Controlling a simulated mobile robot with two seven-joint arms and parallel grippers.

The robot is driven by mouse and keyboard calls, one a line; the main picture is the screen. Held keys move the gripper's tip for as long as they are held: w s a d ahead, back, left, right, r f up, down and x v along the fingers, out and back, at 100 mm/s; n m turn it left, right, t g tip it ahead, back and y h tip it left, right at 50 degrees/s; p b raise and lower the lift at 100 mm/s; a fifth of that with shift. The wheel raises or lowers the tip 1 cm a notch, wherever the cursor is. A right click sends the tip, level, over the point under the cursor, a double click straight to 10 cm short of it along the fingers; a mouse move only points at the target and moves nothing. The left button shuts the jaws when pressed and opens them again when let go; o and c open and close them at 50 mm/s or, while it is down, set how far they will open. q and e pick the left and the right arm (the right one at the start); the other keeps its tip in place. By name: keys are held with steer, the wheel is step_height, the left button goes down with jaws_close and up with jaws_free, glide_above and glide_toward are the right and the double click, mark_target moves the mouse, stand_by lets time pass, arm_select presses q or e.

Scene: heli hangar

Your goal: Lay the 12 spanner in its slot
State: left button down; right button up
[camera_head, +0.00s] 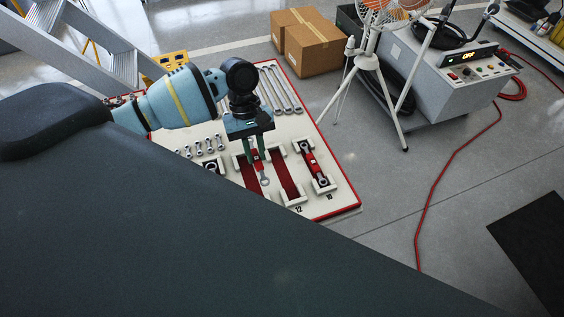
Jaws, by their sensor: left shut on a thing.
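My left gripper (259,152) is shut on a spanner (264,181) with red on its shank and a silver ring end pointing toward the near edge. I cannot read a size on it, and its upper part is hidden by the gripper. The spanner hangs over or near an empty red slot (248,176) in the white board (225,175). To the right is another empty red slot (287,176), with the mark 12 below its near end. I cannot tell the spanner's height above the board. My right gripper is not in view.
Several small spanners (204,146) and long spanners (280,88) lie on the board. Cardboard boxes (312,46), a white tripod (369,62) and a grey power unit (445,80) stand behind. A ladder (125,68) is at left.

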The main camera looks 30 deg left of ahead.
arm_select(q)
glide_above(284, 175)
steer(key=a, duration=0.1)
steer(key=shift+w+a+f, duration=0.15)
steer(key=shift+w+f, duration=0.15)
steer(key=shift+w, duration=0.05)
steer(key=shift+w+f, duration=0.1)
steer(key=shift+f, duration=1.7)
steer(key=shift+f, duration=0.15)
steer(key=c, duration=1.3)
jaws_free()
steer(key=v, duration=1.2)
